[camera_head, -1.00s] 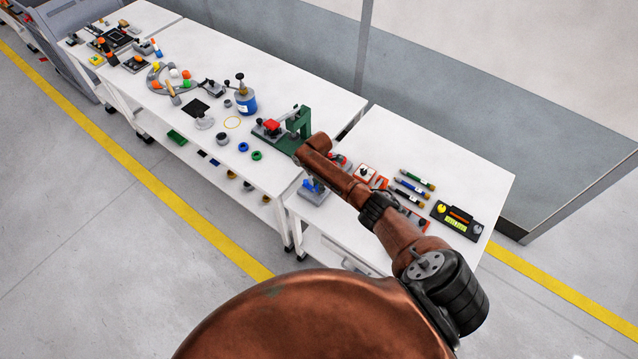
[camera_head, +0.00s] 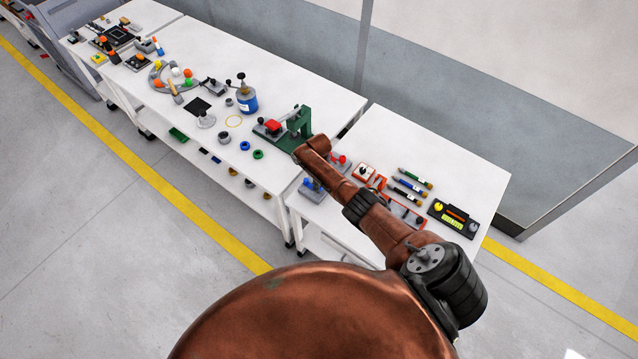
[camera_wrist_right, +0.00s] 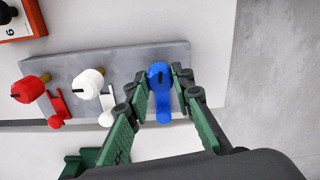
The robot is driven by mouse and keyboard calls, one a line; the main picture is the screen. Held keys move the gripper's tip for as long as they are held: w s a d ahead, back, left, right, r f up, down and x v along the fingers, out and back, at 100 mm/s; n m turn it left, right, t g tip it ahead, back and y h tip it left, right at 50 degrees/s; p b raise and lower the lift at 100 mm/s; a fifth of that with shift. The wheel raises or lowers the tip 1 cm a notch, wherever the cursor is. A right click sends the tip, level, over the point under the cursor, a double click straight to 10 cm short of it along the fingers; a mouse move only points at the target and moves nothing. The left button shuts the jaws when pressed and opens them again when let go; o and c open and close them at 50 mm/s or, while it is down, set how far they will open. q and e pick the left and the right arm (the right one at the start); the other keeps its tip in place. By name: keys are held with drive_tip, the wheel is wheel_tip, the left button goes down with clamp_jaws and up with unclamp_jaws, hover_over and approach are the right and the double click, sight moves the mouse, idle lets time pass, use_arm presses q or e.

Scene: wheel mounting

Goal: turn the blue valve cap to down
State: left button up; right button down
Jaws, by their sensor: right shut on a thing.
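The blue valve cap (camera_wrist_right: 160,76) sits on a grey block (camera_wrist_right: 118,62) in the right wrist view. A dark mark on the cap runs up and down in that picture, and a blue lever (camera_wrist_right: 163,110) points toward the picture's bottom. My right gripper (camera_wrist_right: 162,79) is shut on the blue cap, with one green-and-grey finger on each side. In the head view some blue of the valve (camera_head: 309,183) shows beside my right arm, which hides the gripper itself. My left gripper is out of view.
A white valve (camera_wrist_right: 88,82) and a red valve (camera_wrist_right: 34,88) stand on the same block, left of the blue one. In the head view, several pens (camera_head: 408,187) and a black device (camera_head: 454,217) lie on the right table. A green fixture (camera_head: 297,124) stands on the neighbouring table.

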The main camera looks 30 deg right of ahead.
drive_tip(key=m, duration=0.3)
drive_tip(key=shift+w+d+r+m+p, duration=0.1)
drive_tip(key=shift+w+r+m+p, duration=0.2)
drive_tip(key=shift+m+p, duration=0.1)
drive_tip(key=m, duration=0.4)
drive_tip(key=shift+m+p, duration=0.3)
drive_tip(key=m, duration=0.4)
drive_tip(key=shift+r, duration=0.1)
drive_tip(key=shift+w+m+p, duration=0.1)
drive_tip(key=shift+m+p, duration=0.2)
drive_tip(key=shift+m, duration=1.7)
drive_tip(key=c, duration=2)
unclamp_jaws()
drive_tip(key=o, duration=0.3)
drive_tip(key=shift+s, duration=0.25)
drive_tip(key=shift+f, duration=0.2)
